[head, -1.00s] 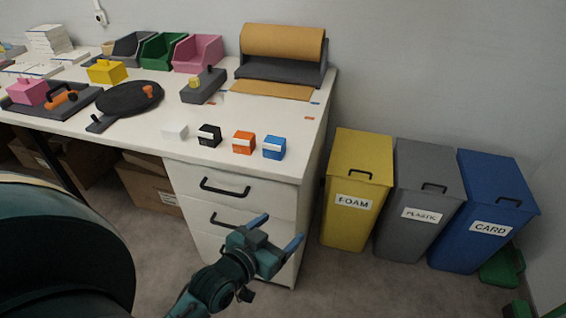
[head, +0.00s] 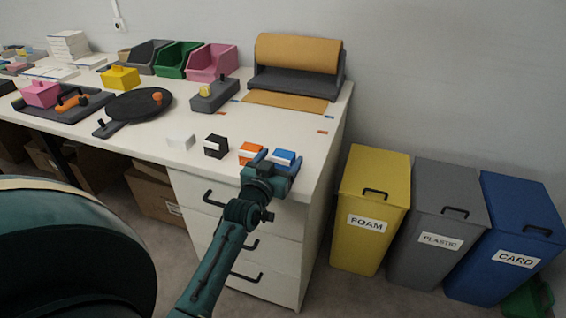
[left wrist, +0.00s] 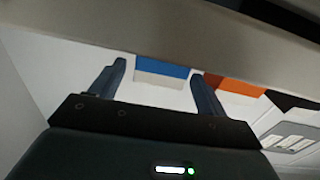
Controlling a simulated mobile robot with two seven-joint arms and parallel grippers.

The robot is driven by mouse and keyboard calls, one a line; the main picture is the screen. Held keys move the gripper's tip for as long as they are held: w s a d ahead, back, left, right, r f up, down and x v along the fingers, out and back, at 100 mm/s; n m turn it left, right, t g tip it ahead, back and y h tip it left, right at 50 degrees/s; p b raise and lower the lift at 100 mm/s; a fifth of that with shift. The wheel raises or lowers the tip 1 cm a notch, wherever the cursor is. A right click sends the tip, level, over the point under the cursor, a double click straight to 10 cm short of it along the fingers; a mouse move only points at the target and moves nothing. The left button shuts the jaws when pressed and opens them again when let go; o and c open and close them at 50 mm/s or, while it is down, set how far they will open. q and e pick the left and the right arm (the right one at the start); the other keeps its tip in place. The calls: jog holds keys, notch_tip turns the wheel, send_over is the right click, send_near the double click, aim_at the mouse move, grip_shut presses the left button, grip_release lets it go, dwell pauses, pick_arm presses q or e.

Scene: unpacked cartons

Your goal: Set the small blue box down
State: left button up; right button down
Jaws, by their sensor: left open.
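The small blue box (head: 284,155), blue with a white lower part, stands on the white table near its front right corner. In the left wrist view the blue box (left wrist: 162,72) shows between and just ahead of the two fingers. My left gripper (head: 277,163) is open at the table's front edge, its fingers pointing at the box. The left gripper (left wrist: 158,88) has clear gaps on both sides of the box, and I see no contact. In the head view the gripper hides the box's lower part. My right gripper is not in view.
An orange box (head: 249,152) stands close left of the blue one, then a black box (head: 216,145) and a white box (head: 181,142). A paper roll holder (head: 295,82) stands behind. Yellow (head: 368,210), grey and blue bins stand right of the table.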

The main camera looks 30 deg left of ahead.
aim_at(286, 151)
pick_arm(q)
jog(key=w, duration=0.3)
jog(key=shift+w+a, duration=0.3)
jog(key=shift+w, duration=0.2)
jog(key=shift+c, duration=0.4)
